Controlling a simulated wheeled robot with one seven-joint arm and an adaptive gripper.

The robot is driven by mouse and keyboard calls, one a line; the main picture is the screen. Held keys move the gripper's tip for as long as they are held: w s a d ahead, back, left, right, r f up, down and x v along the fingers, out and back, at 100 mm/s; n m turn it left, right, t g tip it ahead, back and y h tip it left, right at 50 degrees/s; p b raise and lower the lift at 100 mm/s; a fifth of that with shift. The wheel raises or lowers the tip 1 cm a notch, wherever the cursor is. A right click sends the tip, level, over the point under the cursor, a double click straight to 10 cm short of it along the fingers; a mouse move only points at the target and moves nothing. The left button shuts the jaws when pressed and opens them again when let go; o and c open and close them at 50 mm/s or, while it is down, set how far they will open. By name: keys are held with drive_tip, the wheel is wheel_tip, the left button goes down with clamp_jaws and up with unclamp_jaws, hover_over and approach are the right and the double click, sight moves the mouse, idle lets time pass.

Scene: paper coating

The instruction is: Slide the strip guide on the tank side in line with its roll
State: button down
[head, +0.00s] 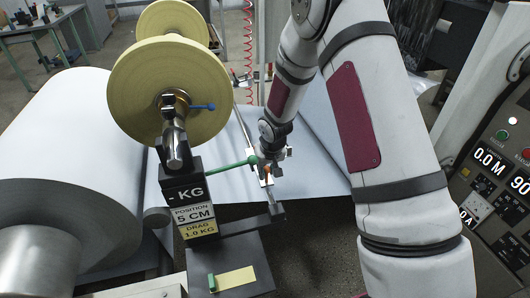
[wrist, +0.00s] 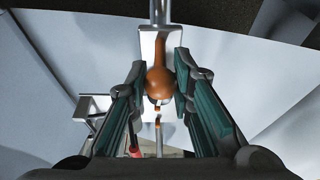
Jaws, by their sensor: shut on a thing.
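The strip guide is a bright metal block (wrist: 153,53) on a thin rod (wrist: 159,10), with an orange-brown knob (wrist: 160,82) on it. In the head view, the guide (head: 264,180) sits on the sloping rod, to the right of and below the near yellow roll (head: 150,95), beside the end of a green arm (head: 232,165). My gripper (head: 268,165) is down at the guide, and in the wrist view its teal-padded fingers (wrist: 159,72) are on either side of the knob, shut on it. The fingertips are small and partly hidden in the head view.
A second yellow roll (head: 172,18) is farther back, with another metal fitting (head: 242,80) on the rod. A sign (head: 193,217) reads position 5 cm, drag 1.0 kg. A big white paper roll (head: 75,170) fills the left. A control panel (head: 500,170) stands right.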

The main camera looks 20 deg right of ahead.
drive_tip(key=shift+s, duration=1)
drive_tip(key=c, duration=1.4)
unclamp_jaws()
drive_tip(key=shift+o, duration=0.2)
